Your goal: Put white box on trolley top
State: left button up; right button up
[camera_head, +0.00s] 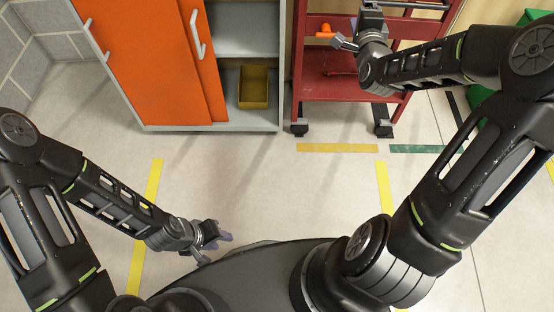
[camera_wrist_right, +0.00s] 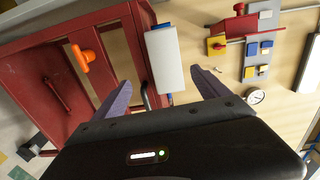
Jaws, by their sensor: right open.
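The white box (camera_wrist_right: 166,60), with blue at its ends, shows in the right wrist view beyond and between my right fingers, next to the upper edge of the red trolley (camera_wrist_right: 114,30). I cannot tell exactly what it rests on. My right gripper (camera_wrist_right: 161,78) is open, its two purple fingers wide apart, with nothing visibly clamped.
An orange object (camera_head: 325,31) is on the trolley. A cabinet with orange doors (camera_head: 150,60) stands left, an olive bin (camera_head: 254,87) on its shelf. A wall panel with coloured blocks (camera_wrist_right: 262,45) and a round gauge (camera_wrist_right: 256,97) is at right in the wrist view. The floor between is clear.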

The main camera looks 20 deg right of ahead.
jog(key=s+a+f+n+g+y, duration=0.3)
jog(key=a+f+n, duration=0.1)
jog(key=a+f, duration=0.75)
jog(key=s+a+f+n+g+y, duration=0.45)
jog(key=a+f, duration=0.35)
jog(key=f, duration=0.6)
jog(key=s+a+f+n+g, duration=0.3)
jog(key=s+a+f, duration=0.1)
jog(key=s, duration=0.4)
jog(key=s+a+f+n+g+y, duration=0.1)
jog(key=s+a+f+n, duration=0.3)
jog(key=s, duration=0.5)
jog(key=s+a+f+n+g+y, duration=0.1)
jog(key=s+a+f+n+g, duration=0.3)
jog(key=s, duration=0.5)
notch_tip(320, 180, down, 3)
jog(key=shift+a+r+g, duration=0.1)
jog(key=shift+a+g, duration=0.25)
jog(key=shift+a, duration=0.7)
